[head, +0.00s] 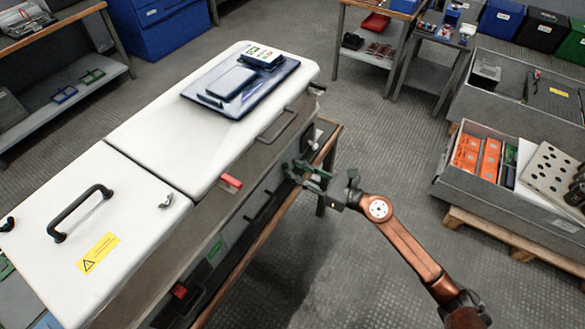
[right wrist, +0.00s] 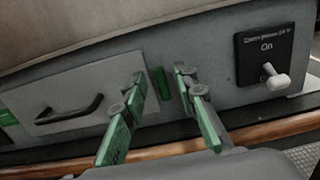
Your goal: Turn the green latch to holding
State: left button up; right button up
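A narrow upright green piece, which looks like the green latch (right wrist: 161,83), sits on the grey front face of the cabinet in the right wrist view. My right gripper (right wrist: 160,92) has its two green fingers apart, one on each side of this piece. I cannot tell whether they touch it. In the head view my right gripper (head: 305,176) is at the cabinet's front side, near its right end, and hides the latch there. No position marking for the latch can be read. My left gripper does not show.
A black switch plate marked On with a pale knob (right wrist: 276,80) is right of the latch. A drawer panel with a black handle (right wrist: 70,113) is left of it. The white cabinet top (head: 165,135) carries a blue tray (head: 216,105). A red lever (head: 231,181) juts from its edge.

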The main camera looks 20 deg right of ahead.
jog(key=shift+w+a, duration=0.45)
jog(key=shift+w, duration=0.1)
jog(key=shift+c, duration=0.5)
grip_shut()
